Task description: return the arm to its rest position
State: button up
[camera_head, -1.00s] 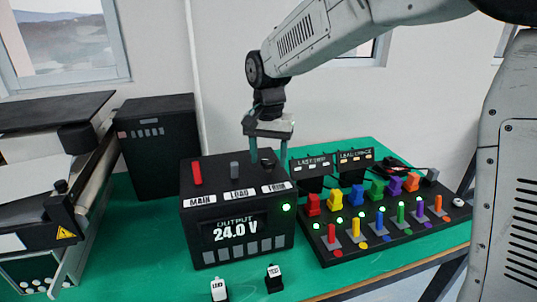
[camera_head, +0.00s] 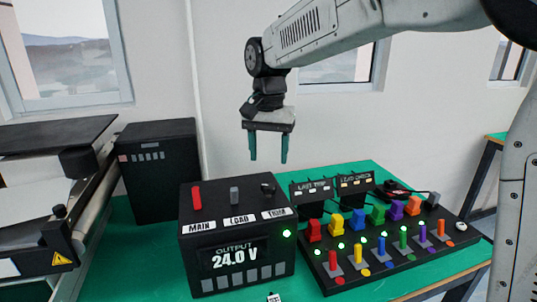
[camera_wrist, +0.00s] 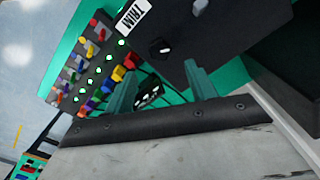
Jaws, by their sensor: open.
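My gripper (camera_head: 268,147) hangs in the air above the power supply box, fingers down, open and empty. In the wrist view my gripper (camera_wrist: 162,88) shows two green fingers apart with nothing between them. The black power supply box (camera_head: 237,240) reads 24.0 V and has a lit green lamp. On its top are a red MAIN lever (camera_head: 196,197), a grey LOAD lever (camera_head: 234,195) and a black TRIM knob (camera_head: 267,188). The TRIM knob also shows in the wrist view (camera_wrist: 160,47), clear of the fingers.
A black switch panel (camera_head: 395,262) with several coloured switches and lit green lamps lies at the right. Two small displays (camera_head: 333,186) stand behind it. A conveyor (camera_head: 88,205) and a black box (camera_head: 158,170) are at the left. The air around my gripper is free.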

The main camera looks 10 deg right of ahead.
jog(key=s+d+f+n, duration=0.1)
jog(key=s+d, duration=0.4)
jog(key=s, duration=0.5)
jog(key=s+d+f+n+t, duration=0.1)
jog(key=s+d+f+n, duration=0.1)
jog(key=s+d, duration=0.4)
jog(key=s+d+f+n, duration=0.1)
jog(key=s+d, duration=0.5)
jog(key=s, duration=0.9)
jog(key=shift+s+f+n, duration=0.2)
jog(key=shift+f+n, duration=0.1)
jog(key=shift+f, duration=0.15)
dwell(1.1)
